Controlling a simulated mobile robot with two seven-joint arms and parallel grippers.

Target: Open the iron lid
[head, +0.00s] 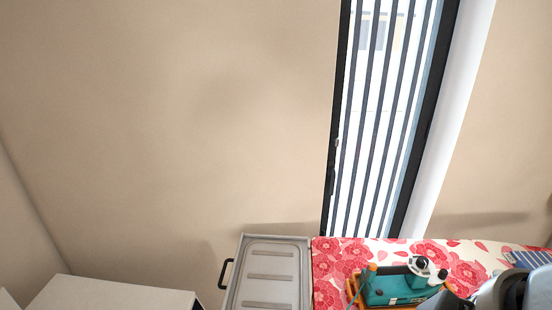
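A teal device (391,287) with white and dark round fittings on top sits on an orange base at the bottom of the head view, right of centre. A thin teal cord runs at its left side. I cannot tell which part of it, if any, is the iron lid. Grey and black parts of my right arm come in at the bottom right corner, close to the device's right side. The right gripper's fingers cannot be made out there, and whether it touches the device is unclear. My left gripper is not in view.
The device stands on a red-and-white floral surface (328,268). Left of it is a grey ribbed metal panel (269,260) with a black handle (225,274). A white box-like top (110,293) is at lower left. A barred window (385,110) stands behind.

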